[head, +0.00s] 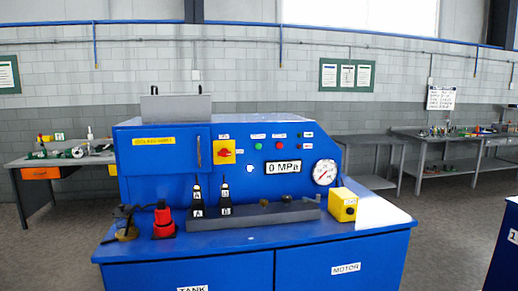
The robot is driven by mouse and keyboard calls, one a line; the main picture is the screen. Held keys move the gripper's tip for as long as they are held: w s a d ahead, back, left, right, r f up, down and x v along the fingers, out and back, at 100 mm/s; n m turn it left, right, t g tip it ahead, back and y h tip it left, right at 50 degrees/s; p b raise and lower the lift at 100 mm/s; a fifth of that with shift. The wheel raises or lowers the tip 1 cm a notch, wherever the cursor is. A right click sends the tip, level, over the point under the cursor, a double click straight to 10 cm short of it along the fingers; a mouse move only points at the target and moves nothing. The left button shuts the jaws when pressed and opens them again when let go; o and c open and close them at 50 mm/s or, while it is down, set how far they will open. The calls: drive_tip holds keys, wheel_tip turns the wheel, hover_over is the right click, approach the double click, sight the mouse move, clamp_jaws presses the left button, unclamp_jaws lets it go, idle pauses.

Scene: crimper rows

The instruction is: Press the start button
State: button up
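A blue machine (135,185) stands in the middle of the head view, with a sloped control panel. A small green button (259,146) sits on the panel, under a label too small to read. A red button (279,146) sits just to its right, also under a small label. I cannot read which one is marked start. My gripper is not in view.
The panel also has a red rotary switch on a yellow plate (224,152), a 0 MPa display (283,167) and a round gauge (324,172). Two black levers (197,203) (225,199), a grey bar (250,218) and a red plug (163,222) stand on the worktop. Workbenches line the wall.

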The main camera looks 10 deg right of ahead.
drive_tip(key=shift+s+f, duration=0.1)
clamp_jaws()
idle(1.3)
